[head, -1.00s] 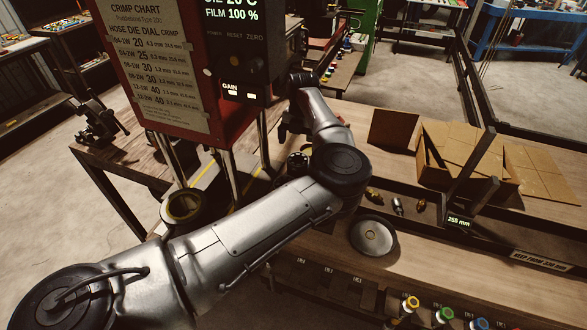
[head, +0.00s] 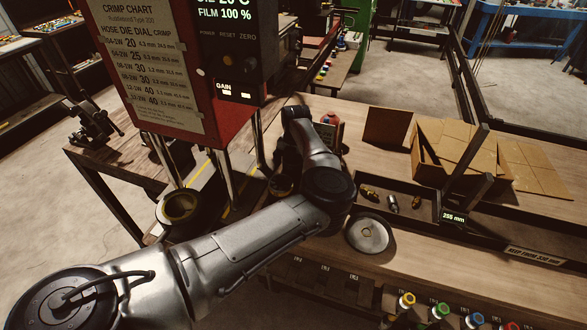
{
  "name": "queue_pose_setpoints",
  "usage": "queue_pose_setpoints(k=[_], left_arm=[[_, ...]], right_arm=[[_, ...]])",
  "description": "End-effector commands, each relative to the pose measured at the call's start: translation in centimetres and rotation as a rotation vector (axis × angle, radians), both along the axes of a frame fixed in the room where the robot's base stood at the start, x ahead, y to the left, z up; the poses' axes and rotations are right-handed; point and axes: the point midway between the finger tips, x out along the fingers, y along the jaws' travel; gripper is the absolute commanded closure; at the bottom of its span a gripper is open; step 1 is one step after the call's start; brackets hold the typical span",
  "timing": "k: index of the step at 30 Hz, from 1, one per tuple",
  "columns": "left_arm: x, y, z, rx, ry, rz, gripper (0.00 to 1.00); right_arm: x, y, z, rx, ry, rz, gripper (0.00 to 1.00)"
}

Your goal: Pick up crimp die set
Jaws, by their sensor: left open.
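Several crimp die sets with coloured tops stand in a row at the lower right edge: yellow (head: 405,300), green (head: 439,311), blue (head: 474,320) and red. I cannot tell which one the task means. My left arm reaches across from the lower left and bends at its elbow. My left gripper (head: 281,186) is beyond the forearm, low beside the crimper and partly hidden by my arm. It is open, well away from the coloured dies, and I see nothing held in it. My right gripper is out of view.
The red crimper (head: 228,125) with its chart stands at left, a dark ring (head: 180,206) by its base. The bench holds a round metal dish (head: 369,235), a tray of small brass fittings (head: 391,203) and an open cardboard box (head: 430,165).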

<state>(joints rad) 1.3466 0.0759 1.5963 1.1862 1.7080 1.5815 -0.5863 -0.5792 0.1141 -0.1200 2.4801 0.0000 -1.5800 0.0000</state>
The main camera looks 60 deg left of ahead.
Motion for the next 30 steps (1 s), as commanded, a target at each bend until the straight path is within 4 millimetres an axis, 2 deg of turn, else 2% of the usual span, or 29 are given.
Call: queue_pose_setpoints(k=[8, 30], left_arm=[[-0.02, -0.04, -0.49, 0.001, -0.001, -0.001, 0.00], [-0.01, -0.04, -0.43, 0.001, -0.001, -0.001, 0.71]], right_arm=[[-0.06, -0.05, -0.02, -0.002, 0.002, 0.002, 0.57], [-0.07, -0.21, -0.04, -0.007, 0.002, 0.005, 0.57]])
